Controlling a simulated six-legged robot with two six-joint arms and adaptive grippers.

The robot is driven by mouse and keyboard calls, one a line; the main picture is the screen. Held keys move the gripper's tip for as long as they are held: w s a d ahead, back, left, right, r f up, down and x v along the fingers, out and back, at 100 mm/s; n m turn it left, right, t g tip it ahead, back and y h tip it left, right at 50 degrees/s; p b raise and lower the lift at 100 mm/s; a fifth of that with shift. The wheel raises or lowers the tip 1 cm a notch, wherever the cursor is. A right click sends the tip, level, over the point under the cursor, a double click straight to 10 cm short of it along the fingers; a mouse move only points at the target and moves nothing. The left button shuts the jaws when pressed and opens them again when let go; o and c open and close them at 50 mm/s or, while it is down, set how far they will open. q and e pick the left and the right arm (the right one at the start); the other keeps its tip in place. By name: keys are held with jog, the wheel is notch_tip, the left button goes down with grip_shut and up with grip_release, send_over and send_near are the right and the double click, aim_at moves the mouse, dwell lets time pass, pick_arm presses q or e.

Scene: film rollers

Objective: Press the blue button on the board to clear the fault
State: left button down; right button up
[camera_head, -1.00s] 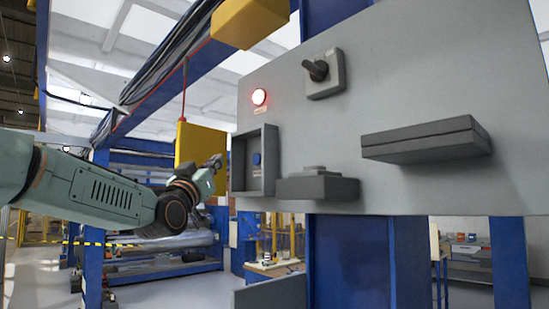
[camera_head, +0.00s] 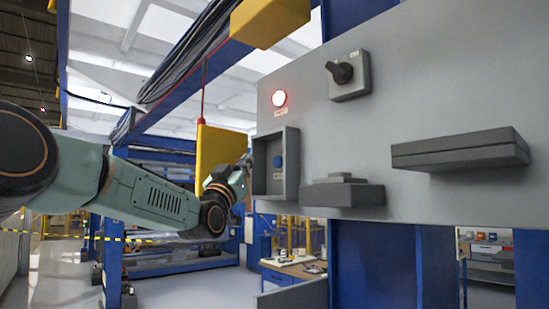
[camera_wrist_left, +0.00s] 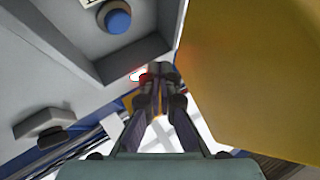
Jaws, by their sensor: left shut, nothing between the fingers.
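The blue button (camera_head: 277,161) sits inside a grey open box (camera_head: 292,165) on the grey board (camera_head: 430,100). The blue button (camera_wrist_left: 117,20) also shows at the top of the left wrist view, in its recess. My left gripper (camera_head: 243,166) is just left of the box, apart from the button. In the left wrist view its fingers (camera_wrist_left: 159,72) are together and empty, beside the box's outer rim. A lit red lamp (camera_head: 279,98) is above the box. My right gripper is not in view.
A yellow panel (camera_head: 218,150) hangs close to my left gripper, and fills the right of the left wrist view (camera_wrist_left: 250,70). A black rotary switch (camera_head: 343,73) and dark grey boxes (camera_head: 342,194) (camera_head: 460,150) stick out from the board.

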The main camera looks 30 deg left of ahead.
aim_at(277, 162)
pick_arm(q)
jog(key=w, duration=0.1)
jog(key=w+d+p, duration=0.1)
jog(key=w, duration=0.1)
jog(key=w+d+p, duration=0.1)
jog(key=w, duration=0.1)
jog(key=shift+d+r, duration=0.1)
jog(key=shift+d, duration=0.1)
dwell(0.8)
jog(key=shift+s+d+r, duration=0.1)
jog(key=shift+d, duration=0.2)
jog(key=shift+w+a, duration=0.2)
jog(key=shift+w, duration=0.1)
jog(key=shift+w+d, duration=0.15)
jog(key=shift+d, duration=0.1)
jog(key=shift+a, duration=0.2)
